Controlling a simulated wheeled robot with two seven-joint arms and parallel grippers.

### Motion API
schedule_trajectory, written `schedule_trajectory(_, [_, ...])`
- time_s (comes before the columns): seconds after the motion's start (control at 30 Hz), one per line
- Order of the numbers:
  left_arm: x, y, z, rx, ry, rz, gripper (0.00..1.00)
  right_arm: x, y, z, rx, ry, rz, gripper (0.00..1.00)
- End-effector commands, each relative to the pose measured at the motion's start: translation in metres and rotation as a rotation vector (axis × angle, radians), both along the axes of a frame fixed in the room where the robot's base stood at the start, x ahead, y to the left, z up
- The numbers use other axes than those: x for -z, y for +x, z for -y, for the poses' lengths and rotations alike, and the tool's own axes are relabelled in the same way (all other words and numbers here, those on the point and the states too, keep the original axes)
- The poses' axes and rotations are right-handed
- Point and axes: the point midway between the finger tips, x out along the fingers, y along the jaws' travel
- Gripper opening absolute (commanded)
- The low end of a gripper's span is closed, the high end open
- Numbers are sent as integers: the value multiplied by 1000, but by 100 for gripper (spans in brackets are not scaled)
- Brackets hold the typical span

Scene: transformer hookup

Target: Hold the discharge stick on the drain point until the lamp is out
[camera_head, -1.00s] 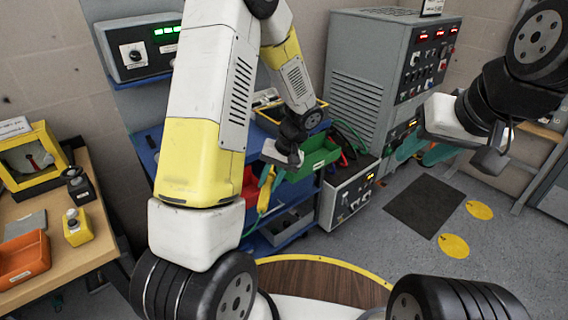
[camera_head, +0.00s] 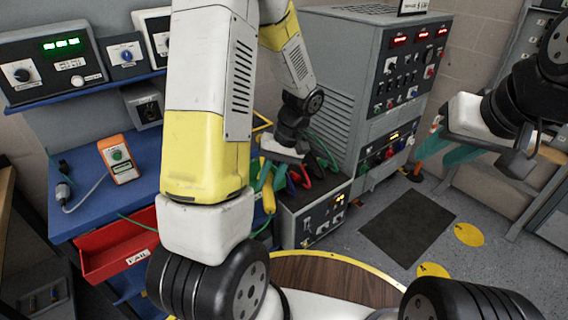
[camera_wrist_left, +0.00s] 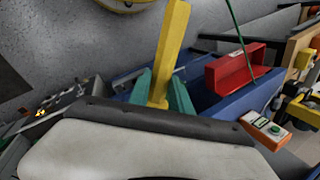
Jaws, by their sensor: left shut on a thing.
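My left gripper (camera_head: 268,180) is shut on a yellow stick (camera_head: 268,200), which looks like the discharge stick. A grey cabinet (camera_head: 375,75) with red displays stands behind my left gripper.
A low grey unit (camera_head: 315,215) with a panel stands beside the cabinet. A dark mat (camera_head: 408,225) and yellow floor discs (camera_head: 468,235) lie on clear floor.

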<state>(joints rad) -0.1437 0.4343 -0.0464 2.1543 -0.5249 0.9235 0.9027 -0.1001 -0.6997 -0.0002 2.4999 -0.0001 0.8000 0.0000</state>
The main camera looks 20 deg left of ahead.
Motion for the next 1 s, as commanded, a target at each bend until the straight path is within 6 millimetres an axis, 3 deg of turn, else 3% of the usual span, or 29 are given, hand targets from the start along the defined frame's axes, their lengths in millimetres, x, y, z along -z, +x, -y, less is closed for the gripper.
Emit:
schedule_trajectory(0.23, [1,8,-4,-7,-1,0,0,0,0,0,0,0,0,36])
schedule_trajectory(0.73, [5,51,-22,-5,-1,1,0,0,0,0,0,0,0,36])
schedule_trajectory(1.0, [6,61,-27,-4,-1,0,0,0,0,0,0,0,0,36])
